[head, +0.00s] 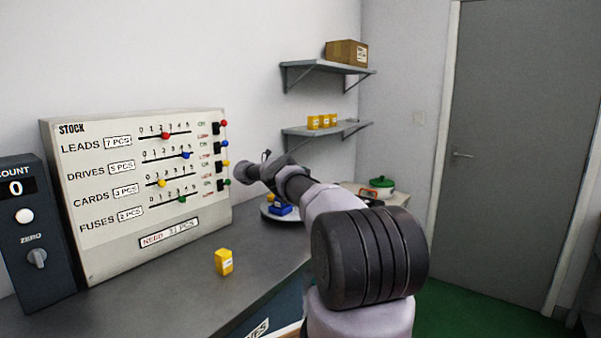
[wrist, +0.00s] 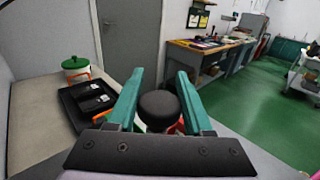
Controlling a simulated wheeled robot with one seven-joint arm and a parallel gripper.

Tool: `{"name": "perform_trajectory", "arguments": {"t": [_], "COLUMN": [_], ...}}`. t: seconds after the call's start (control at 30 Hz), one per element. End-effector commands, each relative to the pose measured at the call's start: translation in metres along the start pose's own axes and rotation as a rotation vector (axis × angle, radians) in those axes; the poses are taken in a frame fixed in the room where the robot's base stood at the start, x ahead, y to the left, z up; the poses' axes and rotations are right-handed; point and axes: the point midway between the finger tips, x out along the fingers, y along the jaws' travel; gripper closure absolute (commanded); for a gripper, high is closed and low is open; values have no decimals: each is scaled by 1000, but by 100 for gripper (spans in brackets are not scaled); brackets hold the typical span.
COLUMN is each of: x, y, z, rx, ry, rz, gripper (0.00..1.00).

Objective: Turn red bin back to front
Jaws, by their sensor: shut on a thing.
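In the wrist view the two teal fingers of my gripper (wrist: 160,88) are closed on a dark round-topped thing (wrist: 160,106). White and small patches of red and green show beneath it, and its lower part is hidden by the gripper. I cannot tell if this is the red bin, and no bin that is clearly red shows in either view. In the head view my arm crosses the middle and hides my gripper.
A white pot with a green lid (head: 382,184) stands beyond my arm; the wrist view shows a similar pot (wrist: 76,69) by a black tray (wrist: 72,113).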

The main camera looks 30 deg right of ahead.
Motion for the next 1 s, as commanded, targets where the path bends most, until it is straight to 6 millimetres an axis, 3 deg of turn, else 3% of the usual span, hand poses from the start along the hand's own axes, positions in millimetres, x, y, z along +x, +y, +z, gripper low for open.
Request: {"name": "perform_trajectory", "arguments": {"t": [0.6,0.63,0.7,1.0], "x": [2,2,2,1], "y": [0,0,0,0], "z": [-2,-2,-2,0], "rx": [-2,-2,-2,-1], "ry": [2,2,2,1], "rz": [-16,-16,-16,-14], "gripper": [100,38,19,19]}}
